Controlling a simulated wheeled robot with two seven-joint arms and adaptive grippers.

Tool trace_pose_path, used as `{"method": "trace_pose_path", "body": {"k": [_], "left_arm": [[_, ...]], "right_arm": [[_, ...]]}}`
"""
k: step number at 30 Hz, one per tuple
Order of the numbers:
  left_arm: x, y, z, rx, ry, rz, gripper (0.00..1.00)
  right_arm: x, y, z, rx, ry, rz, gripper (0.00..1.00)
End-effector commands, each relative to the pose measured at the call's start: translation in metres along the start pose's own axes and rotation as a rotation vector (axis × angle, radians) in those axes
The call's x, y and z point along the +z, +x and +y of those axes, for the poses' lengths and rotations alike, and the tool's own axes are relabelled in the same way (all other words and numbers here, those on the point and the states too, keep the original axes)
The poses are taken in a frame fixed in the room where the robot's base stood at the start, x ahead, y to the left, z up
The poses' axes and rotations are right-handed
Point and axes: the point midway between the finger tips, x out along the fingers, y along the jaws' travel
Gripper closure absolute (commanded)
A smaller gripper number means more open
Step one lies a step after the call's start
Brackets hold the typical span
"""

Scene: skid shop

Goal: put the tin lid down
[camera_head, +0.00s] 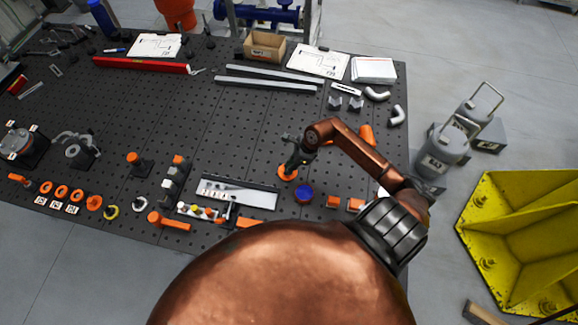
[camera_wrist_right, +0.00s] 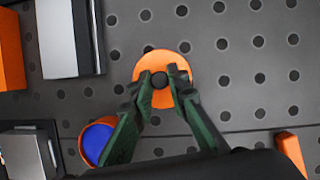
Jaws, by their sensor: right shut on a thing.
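The tin lid (camera_head: 288,174) is a small orange disc with a dark knob. My right gripper (camera_head: 292,160) is above it, pointing down at the dark perforated table (camera_head: 235,130). In the right wrist view, the gripper's green fingers (camera_wrist_right: 161,84) are shut on the knob of the orange lid (camera_wrist_right: 162,62). The lid looks level and close over the table; I cannot tell whether it touches. An orange tin with a blue inside (camera_head: 303,193) stands close by, toward the table's near edge, and shows in the wrist view (camera_wrist_right: 98,140). My left gripper is out of view.
A grey tray-like plate (camera_head: 240,194) lies left of the lid. Orange blocks (camera_head: 333,201) lie to the right of the tin. Grey bars (camera_head: 265,85) and an open cardboard box (camera_head: 265,46) are farther back. The table between the lid and the bars is mostly clear.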

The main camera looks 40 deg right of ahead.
Motion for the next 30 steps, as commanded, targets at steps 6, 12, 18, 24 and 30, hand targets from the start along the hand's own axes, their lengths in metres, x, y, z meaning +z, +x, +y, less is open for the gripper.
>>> {"method": "trace_pose_path", "body": {"k": [6, 12, 18, 24, 30], "left_arm": [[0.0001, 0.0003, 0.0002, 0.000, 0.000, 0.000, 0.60], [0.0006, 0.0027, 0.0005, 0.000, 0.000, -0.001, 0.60], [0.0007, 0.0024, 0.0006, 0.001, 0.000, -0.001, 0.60], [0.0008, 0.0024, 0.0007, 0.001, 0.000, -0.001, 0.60], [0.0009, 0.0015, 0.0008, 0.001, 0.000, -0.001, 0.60]], "right_arm": [[-0.0008, 0.0012, -0.0001, 0.000, 0.000, 0.000, 1.00], [-0.0016, 0.0034, 0.0003, 0.000, 0.000, 0.000, 0.81], [-0.0013, 0.0030, 0.0002, 0.000, 0.000, 0.000, 0.68], [-0.0013, 0.0029, 0.0002, 0.000, 0.000, 0.000, 0.68], [-0.0009, -0.0052, -0.0010, -0.003, -0.001, 0.000, 0.68]]}}
